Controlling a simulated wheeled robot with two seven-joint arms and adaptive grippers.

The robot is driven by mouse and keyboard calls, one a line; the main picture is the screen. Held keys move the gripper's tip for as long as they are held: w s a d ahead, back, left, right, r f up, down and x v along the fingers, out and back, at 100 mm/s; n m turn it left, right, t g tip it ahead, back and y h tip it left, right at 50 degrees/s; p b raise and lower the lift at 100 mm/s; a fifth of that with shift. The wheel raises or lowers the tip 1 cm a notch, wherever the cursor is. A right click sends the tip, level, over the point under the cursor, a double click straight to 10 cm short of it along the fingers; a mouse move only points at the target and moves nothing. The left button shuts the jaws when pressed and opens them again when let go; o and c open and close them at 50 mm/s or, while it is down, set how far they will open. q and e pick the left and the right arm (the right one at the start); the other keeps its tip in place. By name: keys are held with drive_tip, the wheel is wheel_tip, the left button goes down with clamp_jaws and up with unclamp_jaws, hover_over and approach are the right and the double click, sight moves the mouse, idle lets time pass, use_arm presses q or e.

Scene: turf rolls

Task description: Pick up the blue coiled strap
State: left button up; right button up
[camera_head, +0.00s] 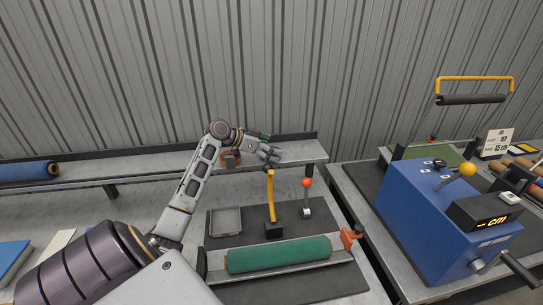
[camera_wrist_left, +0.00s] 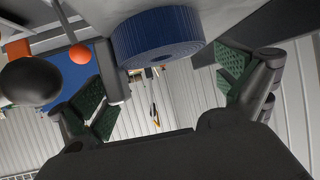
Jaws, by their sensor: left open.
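The blue coiled strap (camera_wrist_left: 157,40) shows large in the left wrist view, against a pale grey surface. In the head view I cannot make it out; my left gripper may hide it. My left gripper (camera_head: 271,147) is at the back shelf, above the yellow lever. In the left wrist view the gripper (camera_wrist_left: 165,85) is open, with its green-padded fingers wide apart. The strap lies ahead of the gap between them, and I see no finger clamped on it. My right gripper is in neither view.
The grey back shelf (camera_head: 300,150) runs along the corrugated wall. Below it stand a yellow lever (camera_head: 271,197), an orange-knobbed lever (camera_head: 307,198) and a green roll (camera_head: 278,254). A blue machine (camera_head: 425,220) stands at right. A blue roll (camera_head: 28,171) lies at far left.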

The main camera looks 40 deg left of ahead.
use_arm(q)
drive_tip(key=c, duration=0.9)
drive_tip(key=shift+o, duration=0.2)
drive_tip(key=shift+r, duration=0.15)
wheel_tip(320, 180, up, 10)
drive_tip(key=b, duration=0.1)
idle(0.4)
